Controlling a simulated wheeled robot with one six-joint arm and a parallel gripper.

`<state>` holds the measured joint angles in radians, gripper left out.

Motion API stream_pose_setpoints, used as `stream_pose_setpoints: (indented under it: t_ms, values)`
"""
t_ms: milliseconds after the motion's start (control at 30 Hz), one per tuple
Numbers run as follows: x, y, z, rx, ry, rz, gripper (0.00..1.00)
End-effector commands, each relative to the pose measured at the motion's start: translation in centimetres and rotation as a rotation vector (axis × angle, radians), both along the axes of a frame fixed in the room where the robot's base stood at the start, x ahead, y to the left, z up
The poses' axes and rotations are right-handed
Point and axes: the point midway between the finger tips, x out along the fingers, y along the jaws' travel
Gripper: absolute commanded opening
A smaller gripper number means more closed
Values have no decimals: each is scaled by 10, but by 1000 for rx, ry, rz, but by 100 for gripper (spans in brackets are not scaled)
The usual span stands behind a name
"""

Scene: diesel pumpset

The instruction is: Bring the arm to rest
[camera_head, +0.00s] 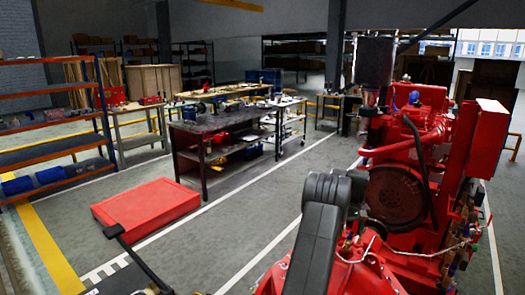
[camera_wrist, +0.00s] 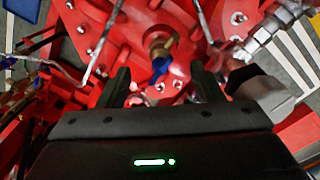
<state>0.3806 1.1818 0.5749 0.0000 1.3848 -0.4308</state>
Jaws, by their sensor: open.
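My gripper (camera_wrist: 160,82) shows in the wrist view with its two dark fingers apart and nothing between them. Past the fingertips is a red pump body (camera_wrist: 120,40) with bolts, and a small brass valve with a blue handle (camera_wrist: 160,66) lies in line with the gap. I cannot tell how far the fingers are from it. In the head view my dark arm (camera_head: 318,235) reaches up in front of the red diesel pumpset (camera_head: 400,190). My gripper is hidden there.
A silver pipe fitting (camera_wrist: 262,92) is close to the right finger. A red flat box (camera_head: 145,210) lies on the floor to the left. Workbenches (camera_head: 215,125) and an orange and blue shelf (camera_head: 50,120) stand behind. The floor between box and pumpset is clear.

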Motion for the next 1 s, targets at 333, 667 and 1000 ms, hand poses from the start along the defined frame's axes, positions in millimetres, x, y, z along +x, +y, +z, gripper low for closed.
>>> stream_pose_setpoints:
  t_ms: [333, 667, 1000]
  values:
    - [0, 0, 0, 0, 0, -274, 60]
    - [0, 0, -1, 0, 0, -530, 60]
    - [0, 0, 0, 0, 0, -678, 60]
